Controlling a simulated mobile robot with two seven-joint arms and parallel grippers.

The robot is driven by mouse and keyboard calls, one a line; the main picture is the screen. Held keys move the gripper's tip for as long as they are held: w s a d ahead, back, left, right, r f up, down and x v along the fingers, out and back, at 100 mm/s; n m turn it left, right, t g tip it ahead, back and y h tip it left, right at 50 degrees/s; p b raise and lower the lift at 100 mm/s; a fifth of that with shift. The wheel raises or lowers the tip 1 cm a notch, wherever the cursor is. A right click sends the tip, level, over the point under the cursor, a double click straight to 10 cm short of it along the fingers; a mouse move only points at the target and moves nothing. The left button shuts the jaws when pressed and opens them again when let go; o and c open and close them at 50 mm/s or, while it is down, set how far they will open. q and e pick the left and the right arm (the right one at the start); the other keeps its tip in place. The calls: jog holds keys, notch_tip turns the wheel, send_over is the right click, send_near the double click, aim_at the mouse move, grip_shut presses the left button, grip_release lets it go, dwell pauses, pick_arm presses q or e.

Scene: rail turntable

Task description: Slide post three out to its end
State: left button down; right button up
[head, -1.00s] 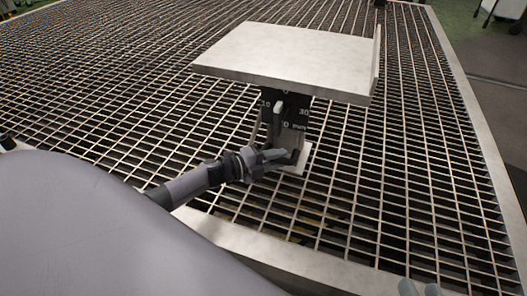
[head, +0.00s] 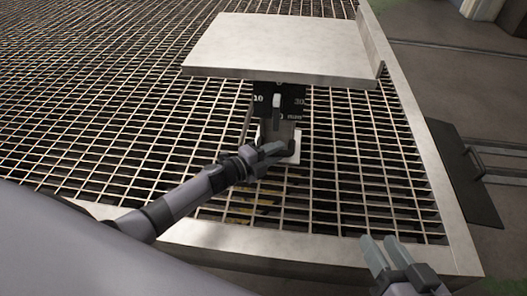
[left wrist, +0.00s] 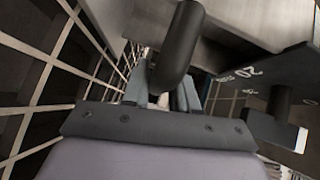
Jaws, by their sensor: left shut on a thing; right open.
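Post three (head: 285,135) appears to be the short post on the grating, with a pale square foot and a dark scale plate (head: 278,98) marked 10, 30 and mm. A flat pale platform (head: 280,47) sits over it. My left gripper (head: 270,152) is shut low on the post, just above its foot; the exact part held is hidden. In the left wrist view, my left gripper's fingers (left wrist: 160,92) are close together behind a dark rounded rod (left wrist: 180,45), and the scale plate (left wrist: 265,75) is at right. My right gripper (head: 382,252) is open and empty at lower right.
An open grating (head: 180,140) spreads around the post, with a pale metal border (head: 430,180) at its front and right. Beyond the right border are a dark plate (head: 465,175) and a rail (head: 500,170) on the floor. The platform hangs over the post and has a raised right edge.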

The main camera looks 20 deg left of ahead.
pick_arm(q)
jog(key=d, duration=0.5)
jog(key=shift+w, duration=0.35)
jog(key=shift+w+d, duration=0.1)
jog(key=shift+d, duration=0.35)
pick_arm(e)
jog(key=shift+s+d+r, duration=0.1)
jog(key=shift+d, duration=0.3)
pick_arm(q)
jog(key=c, duration=1)
grip_release()
jog(key=shift+a, duration=0.1)
pick_arm(e)
jog(key=shift+d, duration=0.1)
